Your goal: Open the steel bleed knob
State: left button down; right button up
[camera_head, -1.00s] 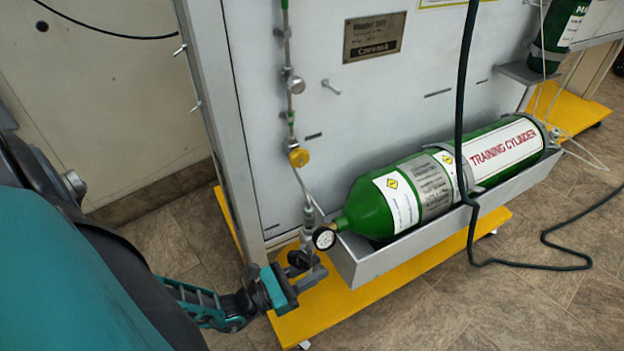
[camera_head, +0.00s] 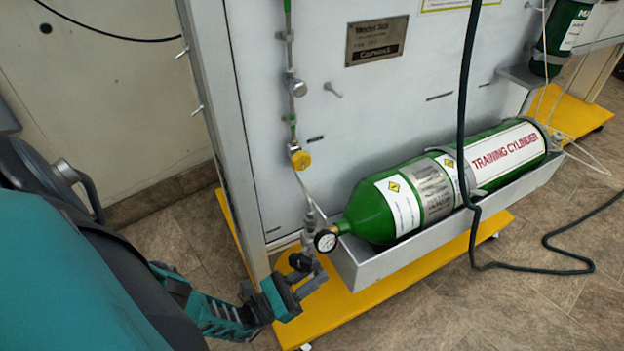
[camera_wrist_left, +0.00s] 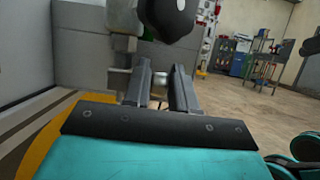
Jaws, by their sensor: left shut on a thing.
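The steel bleed knob (camera_wrist_left: 158,88) shows as a small bright metal piece between the fingers in the left wrist view; in the head view my fingers mostly hide it. My left gripper (camera_head: 312,279) is low beside the cylinder's valve end, its fingers shut on the knob. In the left wrist view the gripper (camera_wrist_left: 161,84) reaches forward under a black knob (camera_wrist_left: 166,14). That black knob (camera_head: 299,262) sits just above my fingers in the head view, next to the round pressure gauge (camera_head: 325,241). My right gripper is not in view.
The green training cylinder (camera_head: 381,211) lies in a grey tray (camera_head: 385,264) to the right. A yellow knob (camera_head: 300,160) and a smaller steel knob (camera_head: 297,88) sit higher on the pipe. A dark hose (camera_head: 464,100) hangs in front of the cylinder. The yellow base (camera_head: 335,308) lies below.

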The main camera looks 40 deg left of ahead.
pick_arm(q)
jog(key=shift+f, duration=0.1)
jog(key=c, duration=1.3)
grip_release()
jog(key=shift+s+a+f, duration=0.15)
jog(key=shift+s+a, duration=0.05)
jog(key=shift+s, duration=0.2)
jog(key=s+a, duration=0.1)
jog(key=s, duration=0.3)
jog(key=s+a, duration=0.2)
jog(key=s, duration=0.2)
jog(key=s+a, duration=0.2)
jog(key=s, duration=0.3)
jog(key=shift+a+f, duration=0.2)
jog(key=shift+f, duration=0.15)
